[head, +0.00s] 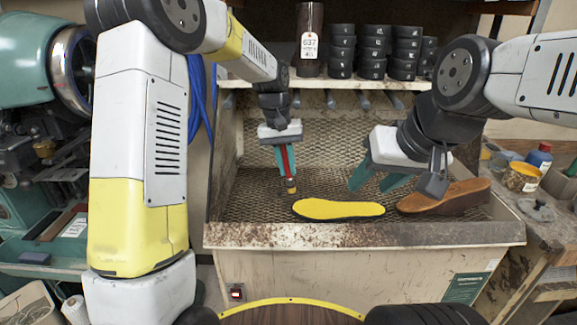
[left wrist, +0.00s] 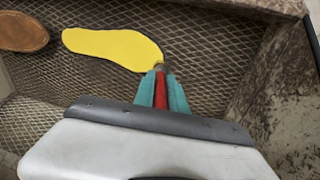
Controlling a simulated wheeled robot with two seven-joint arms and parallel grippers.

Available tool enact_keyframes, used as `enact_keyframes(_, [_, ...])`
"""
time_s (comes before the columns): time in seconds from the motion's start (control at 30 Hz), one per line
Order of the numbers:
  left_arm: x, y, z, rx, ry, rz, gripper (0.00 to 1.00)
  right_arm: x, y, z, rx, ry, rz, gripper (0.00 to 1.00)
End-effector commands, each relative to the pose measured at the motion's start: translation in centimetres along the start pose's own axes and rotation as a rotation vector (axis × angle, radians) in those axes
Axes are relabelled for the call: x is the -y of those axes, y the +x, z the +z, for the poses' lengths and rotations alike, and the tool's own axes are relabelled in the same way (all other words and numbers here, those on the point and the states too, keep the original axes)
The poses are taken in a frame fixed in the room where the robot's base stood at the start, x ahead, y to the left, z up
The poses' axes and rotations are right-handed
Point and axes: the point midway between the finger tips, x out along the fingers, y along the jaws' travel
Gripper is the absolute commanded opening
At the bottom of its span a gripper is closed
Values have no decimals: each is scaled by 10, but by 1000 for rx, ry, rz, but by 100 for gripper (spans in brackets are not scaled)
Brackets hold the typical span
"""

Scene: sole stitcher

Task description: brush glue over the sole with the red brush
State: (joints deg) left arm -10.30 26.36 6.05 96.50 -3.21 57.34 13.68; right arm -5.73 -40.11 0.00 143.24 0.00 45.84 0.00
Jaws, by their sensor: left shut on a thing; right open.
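The yellow sole (head: 338,209) lies flat on the mesh floor of the booth, and it also shows in the left wrist view (left wrist: 115,47). My left gripper (head: 284,162) is shut on the red brush (head: 286,160), which points downward just left of the sole. In the left wrist view the red brush (left wrist: 160,90) sits between teal fingers, its tip close to the sole's near end; whether it touches cannot be told. My right gripper (head: 377,183) is open, empty, above and right of the sole.
A brown shoe part (head: 444,197) lies on the mesh right of the sole, under my right gripper. The booth's front lip (head: 365,235) is stained. A shelf with stacked black rolls (head: 373,50) is above. Pots and a glue can (head: 521,177) stand on the right bench.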

Motion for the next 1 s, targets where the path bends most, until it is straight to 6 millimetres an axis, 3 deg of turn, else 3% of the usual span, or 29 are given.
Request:
enact_keyframes(0.3, [-1,-21,5,-2,-1,1,0,0,0,0,0,0,0,45])
enact_keyframes(0.77, [-1,-26,6,-1,-1,0,0,0,0,0,0,0,0,45])
enact_keyframes(1.0, [-6,-52,5,-2,0,1,0,0,0,0,0,0,0,45])
